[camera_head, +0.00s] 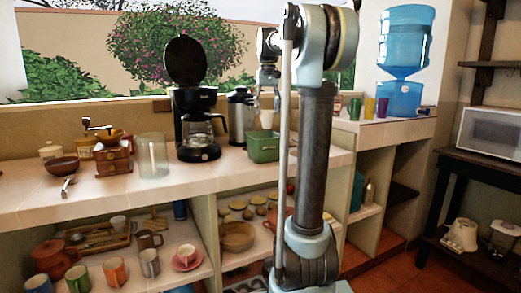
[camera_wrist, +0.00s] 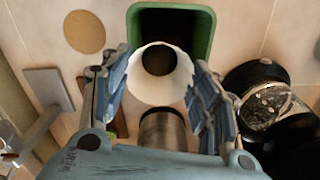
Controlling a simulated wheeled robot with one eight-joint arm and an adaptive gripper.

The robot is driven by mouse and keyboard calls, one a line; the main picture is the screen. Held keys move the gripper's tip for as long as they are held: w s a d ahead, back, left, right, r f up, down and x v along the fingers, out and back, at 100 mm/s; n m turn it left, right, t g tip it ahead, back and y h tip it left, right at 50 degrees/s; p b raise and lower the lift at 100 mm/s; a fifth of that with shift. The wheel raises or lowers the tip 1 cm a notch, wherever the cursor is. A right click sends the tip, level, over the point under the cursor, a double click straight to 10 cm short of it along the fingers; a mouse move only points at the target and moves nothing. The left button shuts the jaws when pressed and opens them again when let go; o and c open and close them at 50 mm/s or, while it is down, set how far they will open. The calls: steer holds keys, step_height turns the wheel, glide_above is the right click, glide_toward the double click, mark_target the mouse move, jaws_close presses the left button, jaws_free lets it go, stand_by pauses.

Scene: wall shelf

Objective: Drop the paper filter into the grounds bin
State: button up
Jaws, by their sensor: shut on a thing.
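My gripper (camera_head: 266,97) is shut on the white paper filter (camera_head: 266,119) and holds it upright over or at the rim of the green grounds bin (camera_head: 263,150) on the counter. In the wrist view my gripper (camera_wrist: 160,75) has its two fingers on either side of the filter (camera_wrist: 158,90), which is a round white cup with a dark centre. The bin's green rim (camera_wrist: 209,22) shows behind it, and the filter overlaps the bin's near edge. I cannot tell how much height separates filter and bin.
A coffee maker (camera_head: 194,105) with a glass carafe and a steel canister (camera_head: 240,118) stand left of the bin. The canister (camera_wrist: 163,131) is close below my gripper in the wrist view. Colored cups (camera_head: 369,108) and a water dispenser (camera_head: 402,98) are to the right.

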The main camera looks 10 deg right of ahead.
mark_target(268, 120)
steer(key=shift+d+f, duration=0.1)
steer(key=shift+f, duration=2.75)
steer(key=o, duration=1)
steer(key=shift+o, duration=0.2)
steer(key=shift+r, duration=0.1)
step_height(268, 120, up, 12)
